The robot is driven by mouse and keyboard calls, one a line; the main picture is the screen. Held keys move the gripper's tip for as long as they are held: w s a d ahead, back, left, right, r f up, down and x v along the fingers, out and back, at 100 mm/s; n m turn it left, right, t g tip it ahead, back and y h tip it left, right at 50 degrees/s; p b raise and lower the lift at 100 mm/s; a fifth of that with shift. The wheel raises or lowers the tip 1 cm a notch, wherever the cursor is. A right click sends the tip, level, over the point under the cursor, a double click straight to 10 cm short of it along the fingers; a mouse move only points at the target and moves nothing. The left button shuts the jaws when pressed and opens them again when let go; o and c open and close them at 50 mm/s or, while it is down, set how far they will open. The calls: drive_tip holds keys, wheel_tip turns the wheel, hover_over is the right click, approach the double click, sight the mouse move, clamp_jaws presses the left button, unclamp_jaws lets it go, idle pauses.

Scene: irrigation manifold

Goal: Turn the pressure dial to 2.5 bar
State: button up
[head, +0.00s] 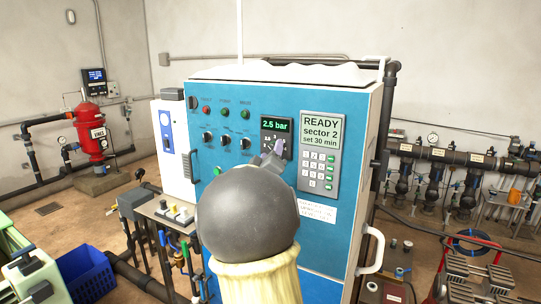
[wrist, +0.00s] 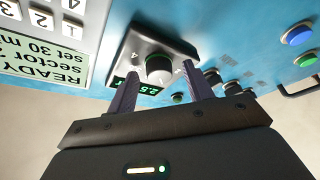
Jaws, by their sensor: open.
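The pressure dial is a dark round knob (wrist: 159,67) on a grey plate on the blue cabinet, with scale numbers around it. Its green display (head: 275,125) reads 2.5 bar in the head view. In the wrist view the plate appears upside down and the display (wrist: 142,87) is partly hidden by a finger. My gripper (wrist: 161,76) is open, its two fingers one on each side of the knob with gaps showing. In the head view my gripper (head: 274,153) is at the plate's lower edge and my arm hides part of it; the knob is mostly hidden.
A keypad panel (head: 320,153) right of the dial reads READY, sector 2, set 30 min. Several knobs and lamps (head: 226,139) sit to its left. Cabinet handles (head: 372,250) stick out at the right edge. A blue crate (head: 86,271) stands on the floor at left.

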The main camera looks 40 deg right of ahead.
drive_tip(key=b+v, duration=0.6)
drive_tip(key=v, duration=1.1)
drive_tip(key=shift+a, duration=0.25)
